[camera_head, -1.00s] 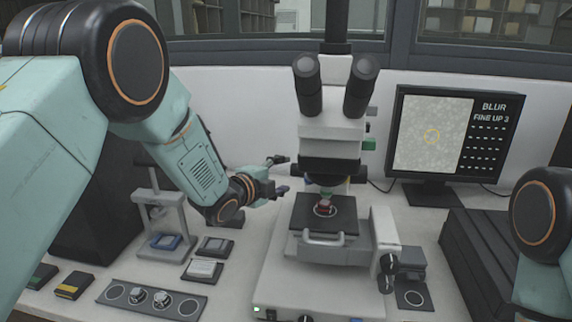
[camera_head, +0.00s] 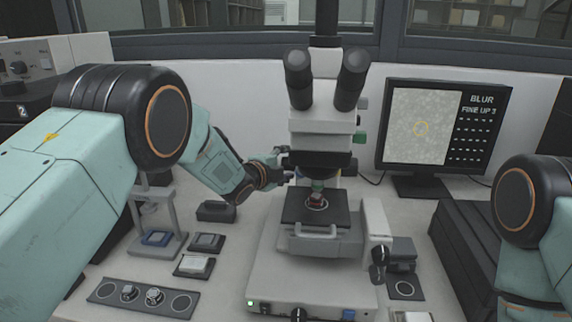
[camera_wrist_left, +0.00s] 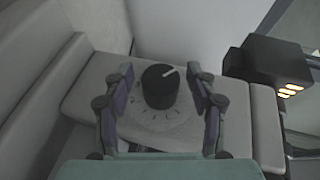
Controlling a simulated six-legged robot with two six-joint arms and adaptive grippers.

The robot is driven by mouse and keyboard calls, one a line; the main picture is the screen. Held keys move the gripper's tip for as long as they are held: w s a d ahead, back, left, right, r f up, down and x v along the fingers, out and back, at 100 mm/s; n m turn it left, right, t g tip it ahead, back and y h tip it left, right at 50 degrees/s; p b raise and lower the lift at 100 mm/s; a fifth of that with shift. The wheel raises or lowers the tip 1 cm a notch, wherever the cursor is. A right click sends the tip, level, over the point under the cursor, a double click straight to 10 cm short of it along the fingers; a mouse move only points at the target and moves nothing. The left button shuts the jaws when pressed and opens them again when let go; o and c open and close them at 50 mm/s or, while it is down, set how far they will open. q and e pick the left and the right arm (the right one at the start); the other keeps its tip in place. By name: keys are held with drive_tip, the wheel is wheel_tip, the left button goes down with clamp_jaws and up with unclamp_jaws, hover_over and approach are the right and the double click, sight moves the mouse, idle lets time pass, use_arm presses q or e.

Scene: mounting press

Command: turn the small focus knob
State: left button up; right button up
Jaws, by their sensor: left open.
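The microscope (camera_head: 318,140) stands in the middle of the bench in the head view. My left gripper (camera_head: 281,166) is at its left side, near the column behind the stage (camera_head: 316,206). In the left wrist view a black round knob (camera_wrist_left: 160,87) with a white pointer line sits on a pale block, above a ring of dial marks. My left gripper (camera_wrist_left: 163,100) is open, with one finger on each side of the knob and visible gaps to it. This knob is hidden in the head view. My right gripper is out of view.
Black knobs (camera_head: 378,256) are on the microscope's right side. The monitor (camera_head: 444,128) reads "BLUR" and "FINE UP 3". A press-like stand (camera_head: 150,210), small trays (camera_head: 206,242) and a holder strip (camera_head: 104,291) lie at left. A dark block (camera_wrist_left: 267,62) stands right of the knob.

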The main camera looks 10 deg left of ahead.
use_arm(q)
drive_tip(key=shift+d, duration=0.15)
drive_tip(key=shift+s+r, duration=0.1)
drive_tip(key=shift+c, duration=1.3)
drive_tip(key=c, duration=0.9)
